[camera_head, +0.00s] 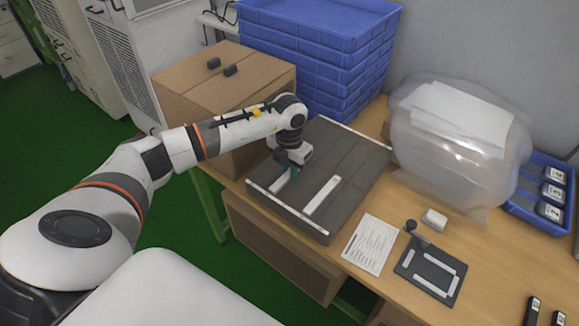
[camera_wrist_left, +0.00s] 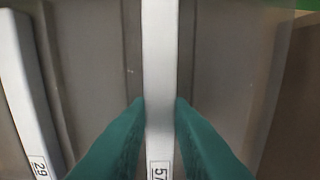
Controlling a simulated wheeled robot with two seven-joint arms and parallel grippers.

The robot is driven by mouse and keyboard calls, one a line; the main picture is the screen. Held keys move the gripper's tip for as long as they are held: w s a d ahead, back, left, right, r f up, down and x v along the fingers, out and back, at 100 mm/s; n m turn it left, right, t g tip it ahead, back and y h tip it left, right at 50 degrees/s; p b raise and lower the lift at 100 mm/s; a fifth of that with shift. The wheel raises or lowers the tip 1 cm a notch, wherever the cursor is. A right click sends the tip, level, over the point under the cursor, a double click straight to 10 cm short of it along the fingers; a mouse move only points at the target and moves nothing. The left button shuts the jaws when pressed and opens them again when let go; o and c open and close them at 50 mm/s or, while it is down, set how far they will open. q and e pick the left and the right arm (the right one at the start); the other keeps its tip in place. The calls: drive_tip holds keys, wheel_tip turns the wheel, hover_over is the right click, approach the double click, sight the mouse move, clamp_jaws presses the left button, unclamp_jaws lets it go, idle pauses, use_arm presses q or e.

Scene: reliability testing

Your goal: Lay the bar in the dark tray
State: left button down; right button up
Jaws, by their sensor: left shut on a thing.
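The dark tray (camera_head: 352,160) is a wide grey tray with lengthwise channels, lying on the wooden table in the head view. My left gripper (camera_head: 288,178) is over its left part, pointing down. In the left wrist view its teal fingers (camera_wrist_left: 160,112) are shut on a white bar (camera_wrist_left: 160,55) labelled 57. The bar lines up with the tray's channels; whether it touches the tray floor I cannot tell. In the head view my gripper mostly hides this bar. Another white bar (camera_head: 322,195), labelled 29 in the left wrist view (camera_wrist_left: 22,90), lies in the tray to the right.
A cardboard box (camera_head: 180,82) stands left of the tray, close to my left arm. Stacked blue crates (camera_head: 320,65) stand behind. A clear plastic bag (camera_head: 455,140), a paper sheet (camera_head: 370,244) and a dark fixture plate (camera_head: 430,272) are to the right.

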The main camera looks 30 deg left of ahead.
use_arm(q)
drive_tip(key=c, duration=1.6)
unclamp_jaws()
drive_tip(key=shift+f, duration=0.1)
drive_tip(key=shift+r, duration=0.35)
wheel_tip(320, 180, up, 12)
drive_tip(key=shift+f+b, duration=0.15)
drive_tip(key=shift+b, duration=1)
